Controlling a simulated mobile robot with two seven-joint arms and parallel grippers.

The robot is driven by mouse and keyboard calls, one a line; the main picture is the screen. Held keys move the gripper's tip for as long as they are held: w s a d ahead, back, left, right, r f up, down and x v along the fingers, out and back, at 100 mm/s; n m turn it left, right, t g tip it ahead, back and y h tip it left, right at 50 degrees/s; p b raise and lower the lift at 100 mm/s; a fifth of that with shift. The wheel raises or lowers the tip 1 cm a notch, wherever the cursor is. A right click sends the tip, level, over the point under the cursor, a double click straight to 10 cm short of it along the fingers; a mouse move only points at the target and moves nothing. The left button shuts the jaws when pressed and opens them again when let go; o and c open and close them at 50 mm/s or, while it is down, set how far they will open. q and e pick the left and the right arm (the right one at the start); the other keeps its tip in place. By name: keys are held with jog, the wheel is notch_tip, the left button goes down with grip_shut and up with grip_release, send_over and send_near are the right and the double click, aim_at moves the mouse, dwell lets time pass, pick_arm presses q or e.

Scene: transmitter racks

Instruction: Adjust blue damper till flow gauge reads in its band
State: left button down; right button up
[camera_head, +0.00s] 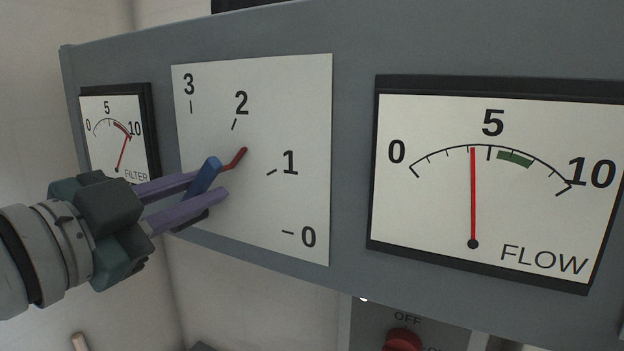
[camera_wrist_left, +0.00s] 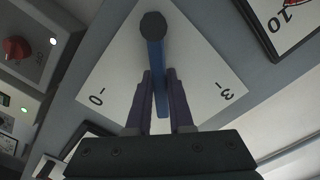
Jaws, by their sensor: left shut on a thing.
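The blue damper handle (camera_head: 203,178) sits on a white dial plate (camera_head: 300,100) marked 0 to 3. Its red pointer (camera_head: 235,159) points between 1 and 2. My left gripper (camera_head: 218,182) is shut on the blue handle, one purple finger on each side. The left wrist view also shows the handle (camera_wrist_left: 157,65) between the fingers (camera_wrist_left: 160,85). The flow gauge (camera_head: 440,210) on the right has its red needle just below 5, left of the green band (camera_head: 515,159), which lies a little above 5. My right gripper is not in view.
A filter gauge (camera_head: 105,155) is at the left, its needle near the high end. All sit on a grey panel (camera_head: 350,45). Below the panel is a box with a red knob (camera_head: 402,339) marked OFF, also in the left wrist view (camera_wrist_left: 16,49).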

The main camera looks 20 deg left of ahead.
pick_arm(q)
jog(key=c, duration=0.8)
grip_release()
jog(key=s+b, duration=0.2)
jog(key=s, duration=0.8)
jog(key=shift+a+b, duration=0.3)
jog(key=shift+a, duration=0.1)
